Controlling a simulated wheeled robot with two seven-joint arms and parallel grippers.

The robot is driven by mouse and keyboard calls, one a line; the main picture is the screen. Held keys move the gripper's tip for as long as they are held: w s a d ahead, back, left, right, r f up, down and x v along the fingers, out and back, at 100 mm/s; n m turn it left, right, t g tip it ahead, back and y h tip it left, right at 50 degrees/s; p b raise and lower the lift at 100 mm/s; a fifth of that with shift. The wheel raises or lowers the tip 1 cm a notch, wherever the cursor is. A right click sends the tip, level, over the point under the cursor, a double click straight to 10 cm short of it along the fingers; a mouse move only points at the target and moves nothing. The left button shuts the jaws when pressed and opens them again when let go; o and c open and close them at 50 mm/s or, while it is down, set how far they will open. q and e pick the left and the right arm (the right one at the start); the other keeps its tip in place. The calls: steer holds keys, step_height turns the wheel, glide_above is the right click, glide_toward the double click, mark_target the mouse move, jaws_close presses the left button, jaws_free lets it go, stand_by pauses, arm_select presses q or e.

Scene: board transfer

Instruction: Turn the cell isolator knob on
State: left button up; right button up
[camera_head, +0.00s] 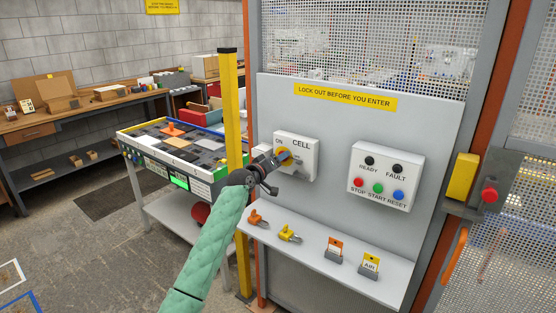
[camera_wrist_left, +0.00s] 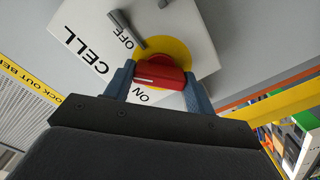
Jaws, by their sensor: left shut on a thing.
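The cell isolator (camera_head: 304,168) is a pale box marked CELL on the grey panel. Its red knob (camera_wrist_left: 160,77) sits on a yellow disc (camera_wrist_left: 178,47) in the left wrist view, with OFF and ON lettering beside it. My left gripper (camera_head: 283,157) reaches the front of the box. Its two blue fingers (camera_wrist_left: 160,88) are shut on the red knob, one on each side. The knob is mostly hidden by the gripper in the head view. I cannot tell exactly which label the knob points to. My right gripper is not in view.
A button box (camera_head: 380,175) is to the right on the panel. A shelf (camera_head: 320,262) below holds orange and yellow padlocks and tags. A yellow post (camera_head: 233,130) stands just left of the panel, with a parts table (camera_head: 170,205) behind it.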

arm_select(q)
steer(key=shift+n+p, duration=2.1)
steer(key=shift+n, duration=2.8)
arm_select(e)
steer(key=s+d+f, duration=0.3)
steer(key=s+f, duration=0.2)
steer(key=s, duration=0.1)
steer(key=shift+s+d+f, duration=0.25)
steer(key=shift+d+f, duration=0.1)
arm_select(q)
steer(key=o, duration=1)
steer(key=shift+b+v, duration=1.6)
steer(key=shift+v, duration=2.3)
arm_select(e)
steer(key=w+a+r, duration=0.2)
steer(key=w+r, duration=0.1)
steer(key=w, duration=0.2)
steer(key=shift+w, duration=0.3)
